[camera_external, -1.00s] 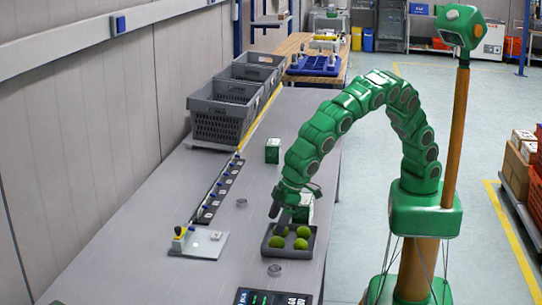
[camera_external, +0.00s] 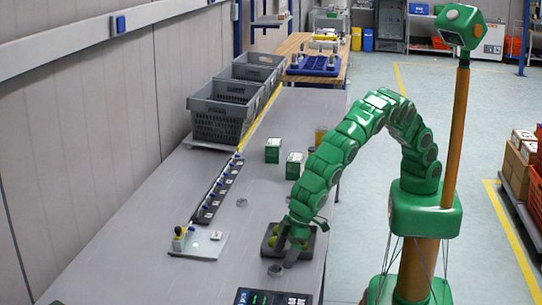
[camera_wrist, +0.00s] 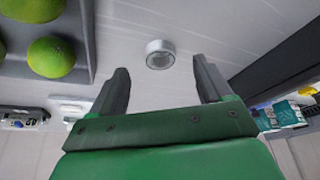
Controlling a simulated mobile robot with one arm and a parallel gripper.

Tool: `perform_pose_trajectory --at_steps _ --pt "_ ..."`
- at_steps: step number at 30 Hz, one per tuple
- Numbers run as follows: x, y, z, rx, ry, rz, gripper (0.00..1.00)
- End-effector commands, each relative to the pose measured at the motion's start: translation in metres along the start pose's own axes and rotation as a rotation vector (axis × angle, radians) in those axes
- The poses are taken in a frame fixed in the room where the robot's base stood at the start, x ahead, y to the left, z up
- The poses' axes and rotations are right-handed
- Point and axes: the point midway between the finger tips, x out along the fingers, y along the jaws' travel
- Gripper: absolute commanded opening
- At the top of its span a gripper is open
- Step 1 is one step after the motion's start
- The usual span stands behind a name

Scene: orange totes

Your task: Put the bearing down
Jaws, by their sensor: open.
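One bearing, a small grey metal ring (camera_external: 274,270), lies flat on the grey table in front of the tray. A ring also shows in the wrist view (camera_wrist: 160,54), on the table beyond and between my fingertips. A second similar ring (camera_external: 242,202) lies further back. My gripper (camera_external: 288,261) is low over the tray's front edge, close to the front ring. In the wrist view my gripper (camera_wrist: 160,75) has its fingers spread with nothing between them. I cannot tell the exact gap to the ring.
A dark tray (camera_external: 265,253) with green balls (camera_wrist: 50,57) is partly hidden by my arm. Green boxes (camera_external: 272,150) stand behind. A dark display (camera_external: 273,297) is at the front. A fixture plate (camera_external: 205,246) is at left, grey crates (camera_external: 218,122) further back.

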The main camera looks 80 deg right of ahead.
Motion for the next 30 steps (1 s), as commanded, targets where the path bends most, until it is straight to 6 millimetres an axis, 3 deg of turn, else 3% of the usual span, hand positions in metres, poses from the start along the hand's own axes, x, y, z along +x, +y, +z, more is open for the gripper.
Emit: perform_pose_trajectory --at_steps 10,20,30 --pt "0.038 0.001 -0.002 -0.002 -0.001 0.001 0.79" --pt "0.042 0.001 -0.003 -0.001 0.001 0.0 0.77" --pt "0.042 0.001 -0.003 -0.001 0.001 0.0 0.25"
